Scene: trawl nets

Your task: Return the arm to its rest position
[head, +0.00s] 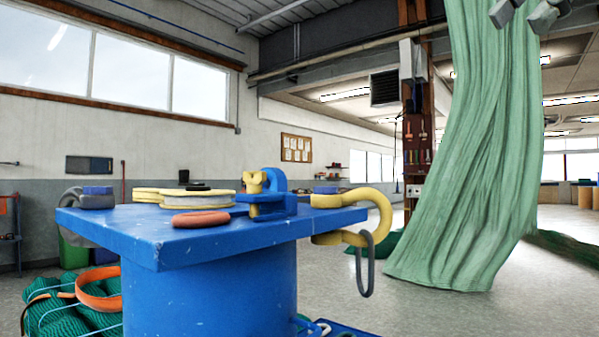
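My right gripper (523,15) shows only in part at the top right edge of the head view. The rest of my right arm is out of the picture. My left gripper and arm are not in view.
On the table are a blue fixture with a yellow wing nut (255,181), a red-orange ring (201,219) and yellow-rimmed discs (190,197). A yellow hook (377,203) with a grey link overhangs the right edge.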

